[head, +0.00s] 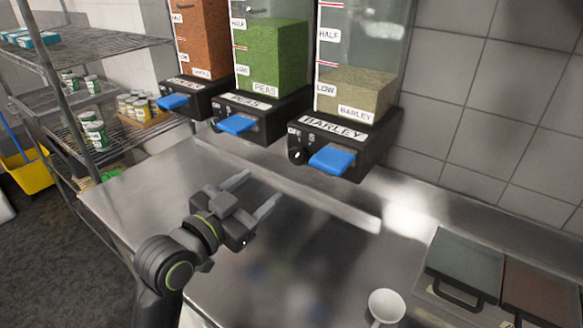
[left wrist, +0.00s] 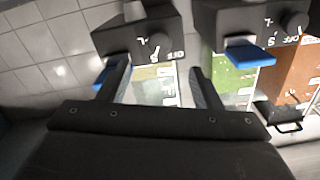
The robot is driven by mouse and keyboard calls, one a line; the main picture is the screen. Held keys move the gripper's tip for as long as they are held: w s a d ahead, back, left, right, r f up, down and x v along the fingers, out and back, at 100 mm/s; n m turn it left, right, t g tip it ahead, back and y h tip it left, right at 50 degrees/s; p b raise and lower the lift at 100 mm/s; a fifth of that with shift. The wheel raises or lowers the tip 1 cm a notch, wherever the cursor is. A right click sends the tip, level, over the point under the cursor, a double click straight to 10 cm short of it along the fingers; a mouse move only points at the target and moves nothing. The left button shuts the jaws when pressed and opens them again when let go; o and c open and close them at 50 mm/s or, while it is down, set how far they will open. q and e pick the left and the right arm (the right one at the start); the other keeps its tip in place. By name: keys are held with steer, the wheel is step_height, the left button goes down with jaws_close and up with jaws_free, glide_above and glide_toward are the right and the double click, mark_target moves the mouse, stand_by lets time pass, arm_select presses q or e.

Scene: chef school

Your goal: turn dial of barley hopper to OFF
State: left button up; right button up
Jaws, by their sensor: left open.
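The barley hopper (head: 355,92) stands at the right of a row of three, with a black base and a blue lever (head: 332,160). Its small dark dial (head: 297,155) is on the base front, left of the lever, below the OFF and S marks. I cannot tell which mark it points to. My left gripper (head: 262,188) is open and empty, below and in front of the dial, apart from it. In the left wrist view the picture is upside down; the barley base (left wrist: 125,40) with L, S and OFF marks shows beyond the open fingers. My right gripper is out of view.
The peas hopper (head: 270,60) and another hopper (head: 203,40) stand to the left, with blue levers sticking out. A steel counter (head: 170,190) lies below. A white cup (head: 386,306) and lidded bins (head: 465,262) are at the right. A wire shelf (head: 85,50) is at the left.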

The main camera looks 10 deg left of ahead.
mark_target(295, 159)
arm_select(q)
steer(key=p+x, duration=0.1)
steer(key=x, duration=0.9)
steer(key=shift+w+r+p, duration=0.1)
steer(key=shift+p, duration=0.3)
steer(key=shift+x, duration=0.75)
steer(key=c, duration=1)
